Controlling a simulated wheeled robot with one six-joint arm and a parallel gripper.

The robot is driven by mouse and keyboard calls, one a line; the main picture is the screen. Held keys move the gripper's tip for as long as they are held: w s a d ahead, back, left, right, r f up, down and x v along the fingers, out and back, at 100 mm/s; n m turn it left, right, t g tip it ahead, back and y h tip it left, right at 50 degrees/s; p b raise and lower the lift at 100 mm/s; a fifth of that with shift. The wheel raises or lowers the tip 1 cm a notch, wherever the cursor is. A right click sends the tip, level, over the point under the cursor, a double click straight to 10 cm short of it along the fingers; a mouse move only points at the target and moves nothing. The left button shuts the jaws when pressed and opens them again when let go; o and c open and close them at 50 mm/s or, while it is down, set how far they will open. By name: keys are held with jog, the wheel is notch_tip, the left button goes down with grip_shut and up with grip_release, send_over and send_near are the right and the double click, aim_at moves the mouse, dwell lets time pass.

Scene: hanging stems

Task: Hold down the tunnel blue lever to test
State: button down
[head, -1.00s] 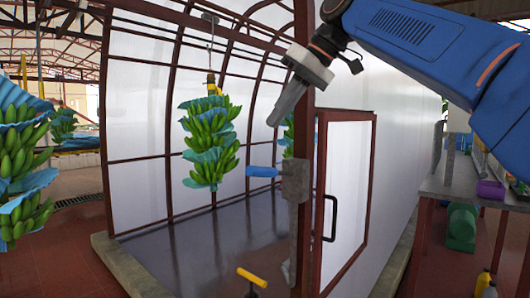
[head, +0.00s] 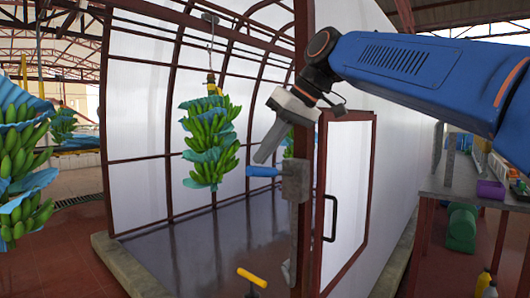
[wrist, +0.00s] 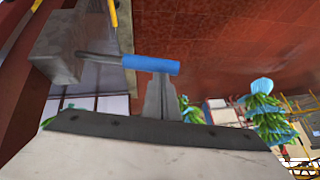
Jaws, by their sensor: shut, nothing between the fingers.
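The blue lever (head: 262,171) sticks out to the left from a grey box (head: 295,180) on the post at the tunnel's opening. It lies about level. In the wrist view the blue lever (wrist: 151,64) shows with its metal rod and the grey box (wrist: 62,48), just past my fingertips. My gripper (head: 262,158) is shut and empty, pointing down and left, with its tip just above the lever in the head view. In the wrist view the fingers (wrist: 160,95) overlap the lever's lower edge. I cannot tell whether they touch it.
A glazed door (head: 348,190) with a dark handle stands right of the post. A yellow T-handle (head: 252,278) is low in front. Banana bunches hang inside the tunnel (head: 210,145) and at the far left (head: 18,165). A table with a purple tray (head: 490,189) stands at right.

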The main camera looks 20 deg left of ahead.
aim_at(252, 169)
notch_tip(252, 169, down, 9)
jog(key=s+n+t+h, duration=0.1)
jog(key=s+t, duration=0.1)
jog(key=t, duration=0.2)
jog(key=shift+s+a+r+n+h, duration=0.2)
jog(key=shift+a+n+h, duration=0.1)
jog(key=shift+a+h, duration=0.15)
jog(key=shift+w+f, duration=0.1)
jog(key=shift+f, duration=0.15)
dwell(1.5)
dwell(1.5)
jog(key=r, duration=0.1)
jog(key=s+r, duration=0.1)
jog(key=r, duration=0.1)
jog(key=a+r, duration=0.1)
jog(key=r, duration=0.1)
jog(key=shift+s+r, duration=0.25)
jog(key=v, duration=0.9)
jog(key=shift+s, duration=0.3)
